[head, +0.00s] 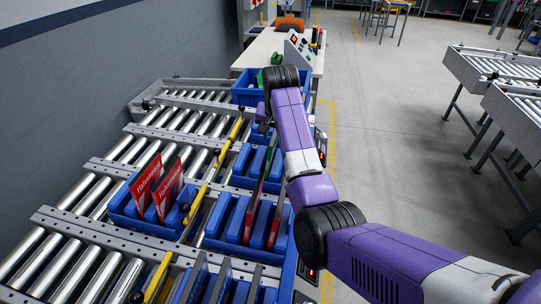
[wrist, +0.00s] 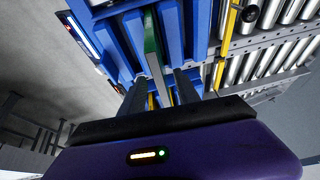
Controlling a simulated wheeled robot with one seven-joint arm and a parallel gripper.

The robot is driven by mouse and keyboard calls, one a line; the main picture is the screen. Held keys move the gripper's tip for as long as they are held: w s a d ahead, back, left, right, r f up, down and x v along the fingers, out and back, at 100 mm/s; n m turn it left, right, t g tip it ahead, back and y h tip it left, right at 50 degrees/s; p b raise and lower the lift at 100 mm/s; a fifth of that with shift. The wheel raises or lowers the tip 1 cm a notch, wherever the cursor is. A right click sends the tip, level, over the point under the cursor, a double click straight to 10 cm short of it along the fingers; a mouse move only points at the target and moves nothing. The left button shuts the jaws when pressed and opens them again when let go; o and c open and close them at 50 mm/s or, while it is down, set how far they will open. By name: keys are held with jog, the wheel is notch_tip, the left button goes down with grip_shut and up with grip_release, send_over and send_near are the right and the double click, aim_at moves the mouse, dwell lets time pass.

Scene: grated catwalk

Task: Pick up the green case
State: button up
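The green case (wrist: 152,34) is a thin upright piece in a blue slotted rack (wrist: 117,30). In the wrist view, its pale grey edge points down toward my gripper (wrist: 160,84). My gripper's two dark fingers stand apart, one on either side of the line of the case, with clear gaps between. I cannot tell how deep the case reaches between them. In the head view, a narrow strip of the green case (head: 268,164) shows in the rack, below my gripper (head: 265,127), which is partly hidden by my arm.
Blue racks stand along the roller conveyor (head: 70,218). One holds red cases (head: 158,187) at the left; another holds dark and red cases (head: 250,222) nearer me. A blue bin (head: 243,95) stands beyond my gripper. Open floor (head: 390,150) lies to the right.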

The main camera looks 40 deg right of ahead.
jog(key=p+x, duration=0.1)
jog(key=x, duration=0.3)
jog(key=shift+f, duration=0.4)
jog(key=shift+f, duration=0.3)
dwell(0.3)
grip_shut()
jog(key=shift+d, duration=0.1)
dwell(1.2)
